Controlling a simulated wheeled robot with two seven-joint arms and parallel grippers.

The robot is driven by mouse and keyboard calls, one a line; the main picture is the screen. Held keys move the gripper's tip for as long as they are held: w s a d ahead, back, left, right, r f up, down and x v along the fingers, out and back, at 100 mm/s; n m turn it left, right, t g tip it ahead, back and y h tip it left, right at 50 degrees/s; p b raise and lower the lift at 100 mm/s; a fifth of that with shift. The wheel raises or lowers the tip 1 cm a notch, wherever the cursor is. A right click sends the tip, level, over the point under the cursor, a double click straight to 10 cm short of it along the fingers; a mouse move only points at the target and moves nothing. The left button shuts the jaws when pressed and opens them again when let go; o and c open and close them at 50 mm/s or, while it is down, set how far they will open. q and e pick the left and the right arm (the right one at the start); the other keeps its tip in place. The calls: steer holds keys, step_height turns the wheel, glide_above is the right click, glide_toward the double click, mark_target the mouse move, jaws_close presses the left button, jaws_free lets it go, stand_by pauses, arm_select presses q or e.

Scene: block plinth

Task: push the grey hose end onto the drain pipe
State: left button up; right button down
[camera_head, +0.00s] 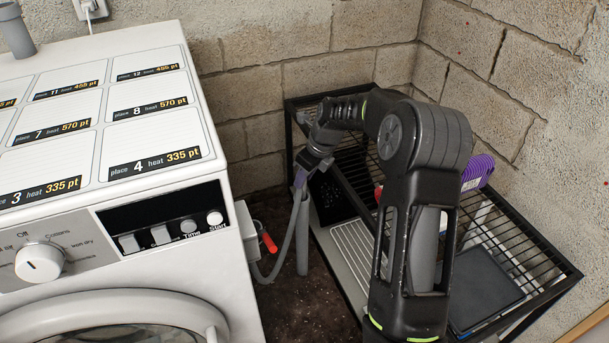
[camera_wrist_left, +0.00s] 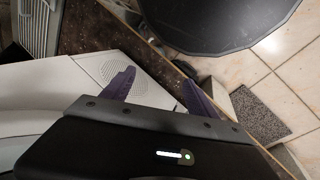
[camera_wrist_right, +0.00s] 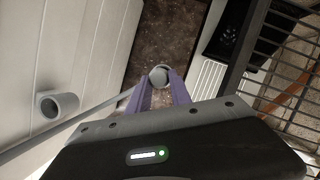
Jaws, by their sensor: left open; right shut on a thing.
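My right gripper (camera_head: 308,163) is at the gap between the washing machine and the wire rack, shut on the grey hose (camera_head: 284,240). The hose hangs from it and curves to the machine's side. The drain pipe (camera_head: 303,245) is a grey upright tube beside the hose, below the gripper. In the right wrist view a round grey end (camera_wrist_right: 160,76) shows between the purple fingertips; whether it is hose or pipe, and whether they touch, I cannot tell. My left gripper (camera_wrist_left: 160,92) is open and empty in the left wrist view.
The white washing machine (camera_head: 180,190) stands left, with a short grey tube (camera_head: 16,32) on top. A black wire rack (camera_head: 545,268) stands right, holding a purple item (camera_head: 477,172). A red handle (camera_head: 268,241) is near the hose. Block walls (camera_head: 270,95) close the back.

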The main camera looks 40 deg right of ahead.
steer(key=shift+f+b, duration=0.35)
steer(key=shift+f, duration=0.45)
steer(key=c, duration=0.6)
jaws_free()
step_height(320, 180, up, 5)
steer(key=p, duration=0.4)
stand_by(0.6)
